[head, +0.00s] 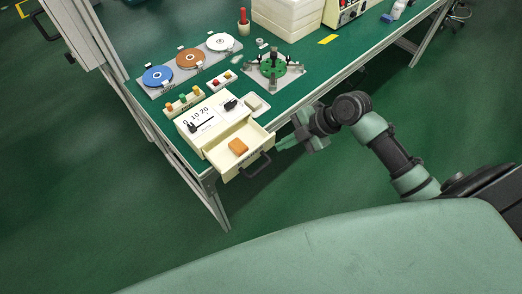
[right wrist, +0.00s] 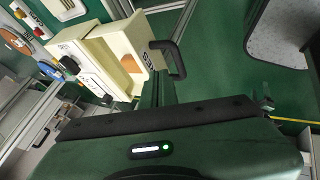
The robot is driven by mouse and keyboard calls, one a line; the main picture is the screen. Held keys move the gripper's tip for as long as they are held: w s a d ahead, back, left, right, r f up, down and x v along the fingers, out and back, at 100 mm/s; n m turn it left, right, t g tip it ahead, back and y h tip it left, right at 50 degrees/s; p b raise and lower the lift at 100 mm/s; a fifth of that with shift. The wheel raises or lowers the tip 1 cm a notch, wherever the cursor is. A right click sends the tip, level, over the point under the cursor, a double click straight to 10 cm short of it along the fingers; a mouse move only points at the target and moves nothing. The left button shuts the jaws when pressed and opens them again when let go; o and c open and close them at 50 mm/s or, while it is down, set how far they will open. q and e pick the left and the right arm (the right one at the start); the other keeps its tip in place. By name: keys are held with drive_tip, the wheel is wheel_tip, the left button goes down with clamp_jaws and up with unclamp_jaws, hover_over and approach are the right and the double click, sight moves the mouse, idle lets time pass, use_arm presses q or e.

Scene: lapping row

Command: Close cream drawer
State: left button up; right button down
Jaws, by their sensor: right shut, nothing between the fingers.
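The cream drawer (head: 228,168) stands pulled out of the cream box (head: 206,114) at the table's front edge. An orange block (head: 238,146) lies inside it. Its black handle (head: 258,166) is on the drawer front. The right wrist view also shows the drawer (right wrist: 137,47) with its handle (right wrist: 178,62). My right gripper (head: 281,145) is shut and empty, just to the right of the drawer. In the right wrist view its fingers (right wrist: 158,86) are close to the handle; whether they touch it I cannot tell. My left gripper is not in view.
The green table (head: 300,97) bears a plate with three discs (head: 187,60), a green round fixture (head: 272,68) and pale stacked boxes (head: 288,17). A small button box (head: 222,80) stands behind the cream box. The floor before the table is clear.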

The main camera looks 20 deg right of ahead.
sight(237, 137)
drive_tip(key=shift+p+x, duration=0.95)
drive_tip(key=shift+x, duration=3.95)
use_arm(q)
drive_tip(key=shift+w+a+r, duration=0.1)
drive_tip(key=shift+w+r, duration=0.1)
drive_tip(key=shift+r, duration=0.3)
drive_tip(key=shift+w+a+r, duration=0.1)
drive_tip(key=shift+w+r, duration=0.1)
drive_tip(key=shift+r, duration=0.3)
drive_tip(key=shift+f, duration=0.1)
use_arm(e)
drive_tip(key=shift+w, duration=0.15)
drive_tip(key=w+a+b, duration=0.1)
drive_tip(key=w+b, duration=0.1)
drive_tip(key=w, duration=0.1)
drive_tip(key=w+a+b, duration=0.1)
drive_tip(key=w+b, duration=0.1)
drive_tip(key=w, duration=0.1)
drive_tip(key=w+a+b, duration=0.1)
drive_tip(key=w+b, duration=0.2)
drive_tip(key=w, duration=0.1)
drive_tip(key=shift+a+f, duration=0.2)
drive_tip(key=shift+a, duration=0.05)
drive_tip(key=shift+w+r, duration=0.1)
drive_tip(key=shift+w, duration=0.1)
drive_tip(key=shift+r, duration=0.25)
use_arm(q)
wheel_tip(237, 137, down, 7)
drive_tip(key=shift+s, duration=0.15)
